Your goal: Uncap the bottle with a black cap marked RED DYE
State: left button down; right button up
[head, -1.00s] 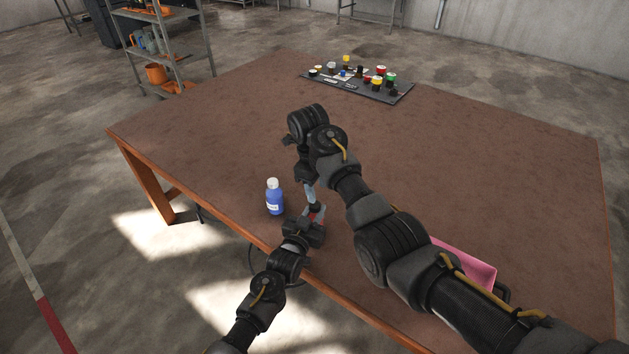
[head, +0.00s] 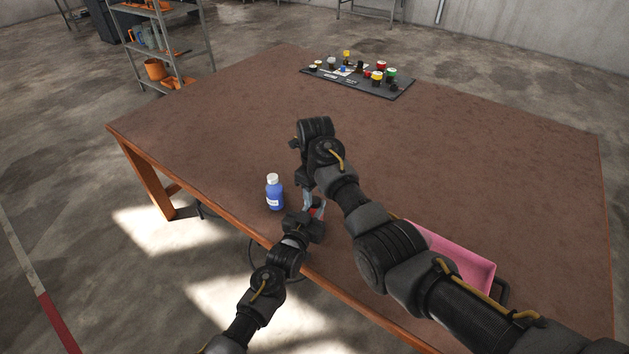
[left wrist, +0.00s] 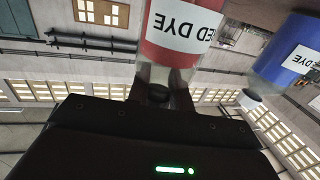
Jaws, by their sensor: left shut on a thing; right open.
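The red bottle (left wrist: 170,50) has a white label reading "ED DYE", its first letter cut off. It shows upside down in the left wrist view, with a clear neck and a black cap (left wrist: 158,92) at the neck end. In the head view only a bit of its red (head: 318,211) shows between my grippers. My left gripper (head: 306,218) is shut on this bottle near the table's front edge. My right gripper (head: 309,200) is open close above it, fingers down; the arms hide whether it touches the cap.
A blue bottle (head: 275,195) with a white cap stands upright just left of my grippers. A pink tray (head: 462,263) lies at the front right, partly behind my right arm. A dark board (head: 372,90) with several small coloured items lies at the back. The table (head: 480,170) is otherwise clear.

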jog(key=shift+f, duration=1.15)
